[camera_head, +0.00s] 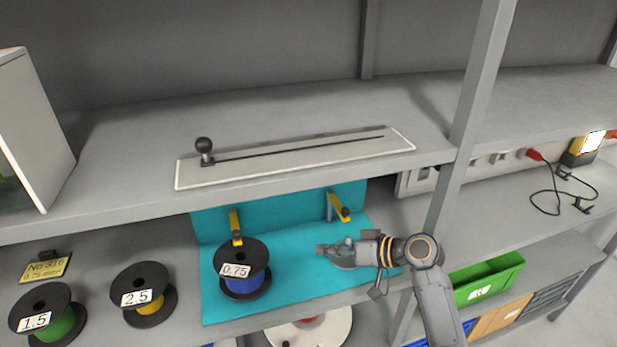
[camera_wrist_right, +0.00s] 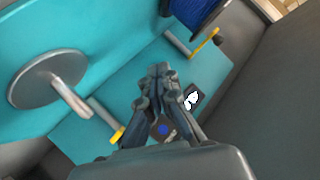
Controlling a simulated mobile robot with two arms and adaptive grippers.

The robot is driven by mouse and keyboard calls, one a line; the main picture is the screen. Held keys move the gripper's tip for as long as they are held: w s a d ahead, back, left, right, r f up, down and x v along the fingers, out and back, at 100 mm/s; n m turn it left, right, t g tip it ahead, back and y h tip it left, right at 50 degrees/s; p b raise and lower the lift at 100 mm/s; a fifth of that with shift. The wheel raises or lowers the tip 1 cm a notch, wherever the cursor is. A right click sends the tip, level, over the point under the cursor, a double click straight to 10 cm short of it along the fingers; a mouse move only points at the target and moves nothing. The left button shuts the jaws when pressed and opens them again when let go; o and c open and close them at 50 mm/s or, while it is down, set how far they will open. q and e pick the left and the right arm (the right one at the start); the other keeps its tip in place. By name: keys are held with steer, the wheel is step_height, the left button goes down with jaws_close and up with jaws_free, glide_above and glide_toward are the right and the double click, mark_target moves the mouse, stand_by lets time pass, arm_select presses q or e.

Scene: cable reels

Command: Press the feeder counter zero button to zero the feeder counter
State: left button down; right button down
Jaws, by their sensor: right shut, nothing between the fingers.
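My right gripper (camera_head: 322,250) is shut and empty, low over the turquoise feeder panel, right of the blue reel. In the right wrist view its fingertips (camera_wrist_right: 160,72) meet, with turquoise surface behind them. A round blue spot (camera_wrist_right: 163,130), perhaps the counter's zero button, shows on a dark part between the fingers. A small dark block with a white patch (camera_wrist_right: 191,99), perhaps the counter display, shows just right of the fingers. Whether these two belong to one device is hidden by the fingers. No counter can be made out in the head view. My left gripper is not in view.
A grey disc with a spindle (camera_wrist_right: 50,78) stands left in the wrist view. The upper shelf (camera_head: 110,195) overhangs behind; a post (camera_head: 468,120) rises right.

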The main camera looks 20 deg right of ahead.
steer(key=w+d+r+t+y, duration=0.2)
steer(key=w+r, duration=0.3)
steer(key=r, duration=0.3)
steer(key=shift+w+m, duration=0.15)
steer(key=shift+m, duration=0.15)
steer(key=w+b, duration=0.5)
steer(key=w, duration=0.4)
steer(key=shift+a, duration=0.2)
steer(key=shift+s, duration=0.1)
stand_by(0.8)
